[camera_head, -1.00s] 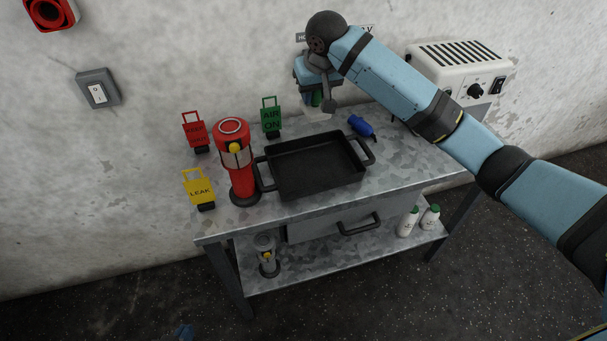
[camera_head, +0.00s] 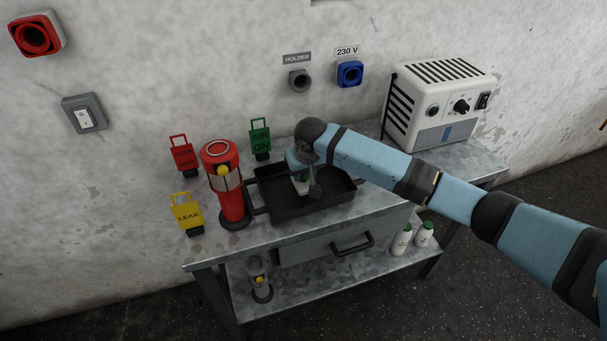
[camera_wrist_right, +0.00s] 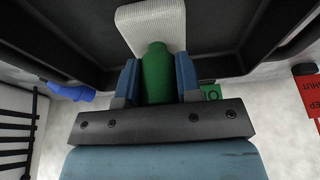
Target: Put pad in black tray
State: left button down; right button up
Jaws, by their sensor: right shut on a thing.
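The pad, white and ribbed with a green handle (camera_wrist_right: 157,72), is held between the blue fingers of my right gripper (camera_wrist_right: 158,80) in the right wrist view. In the head view, my right gripper (camera_head: 301,176) is over the black tray (camera_head: 275,192), with part of the pad (camera_head: 300,187) just visible beneath it. The pad overlaps the tray's dark interior in the wrist view; whether it touches the floor, I cannot tell. My left gripper is out of view.
A red lantern (camera_head: 228,190) stands left of the tray, near yellow (camera_head: 186,212), red (camera_head: 184,155) and green (camera_head: 260,138) tags. A white heater-like box (camera_head: 440,110) stands at the right.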

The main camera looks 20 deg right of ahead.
jog(key=shift+f, duration=0.6)
jog(key=shift+f, duration=0.1)
jog(key=o, duration=1)
jog(key=p+v, duration=0.1)
jog(key=v, duration=1.1)
